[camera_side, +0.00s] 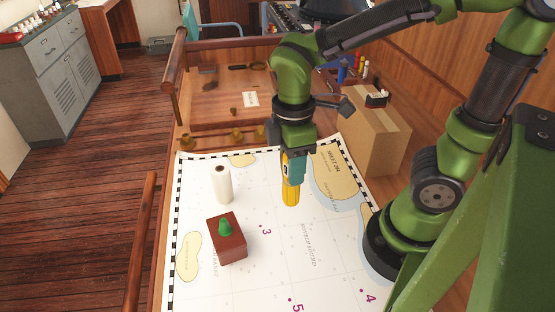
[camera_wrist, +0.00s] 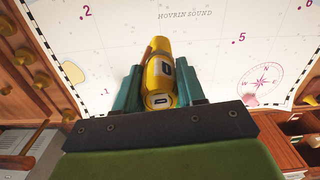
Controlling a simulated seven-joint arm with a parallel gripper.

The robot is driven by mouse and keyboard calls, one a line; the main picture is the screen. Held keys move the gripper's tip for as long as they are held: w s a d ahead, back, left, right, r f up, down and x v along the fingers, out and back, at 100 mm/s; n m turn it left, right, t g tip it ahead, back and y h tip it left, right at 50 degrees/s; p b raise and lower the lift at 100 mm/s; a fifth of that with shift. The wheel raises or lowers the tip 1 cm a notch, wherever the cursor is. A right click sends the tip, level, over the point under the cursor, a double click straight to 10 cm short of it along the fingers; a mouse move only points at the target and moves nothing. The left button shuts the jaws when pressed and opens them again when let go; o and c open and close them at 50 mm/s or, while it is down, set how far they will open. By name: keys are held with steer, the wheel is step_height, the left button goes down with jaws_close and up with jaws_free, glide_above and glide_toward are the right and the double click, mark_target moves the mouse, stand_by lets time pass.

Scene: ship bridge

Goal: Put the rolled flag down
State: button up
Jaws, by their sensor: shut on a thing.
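The rolled flag (camera_side: 291,192) is a yellow roll held upright in my gripper (camera_side: 293,166). In the wrist view the yellow roll (camera_wrist: 158,72) sits between the teal fingers of my gripper (camera_wrist: 161,92), which are shut on it. A dark and white mark shows on its side and on its near end. The flag hangs over the white sea chart (camera_side: 275,275) on the table. I cannot tell whether its lower end touches the chart.
A white cylinder (camera_side: 222,185) stands on the chart to the left. A red-brown block (camera_side: 229,250) with a green knob (camera_side: 225,228) is in front of it. A cardboard box (camera_side: 378,140) stands at the right. Brass pegs (camera_side: 236,134) line the chart's back edge. The chart's front middle is clear.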

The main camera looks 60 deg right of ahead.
steer(key=s+a+f+n, duration=0.3)
steer(key=s+a+n, duration=0.7)
steer(key=n, duration=0.2)
steer(key=w+a+f, duration=0.5)
steer(key=w+a, duration=0.4)
steer(key=a, duration=0.4)
steer(key=shift+w+a+f, duration=0.2)
steer(key=shift+f, duration=0.1)
steer(key=o, duration=1.1)
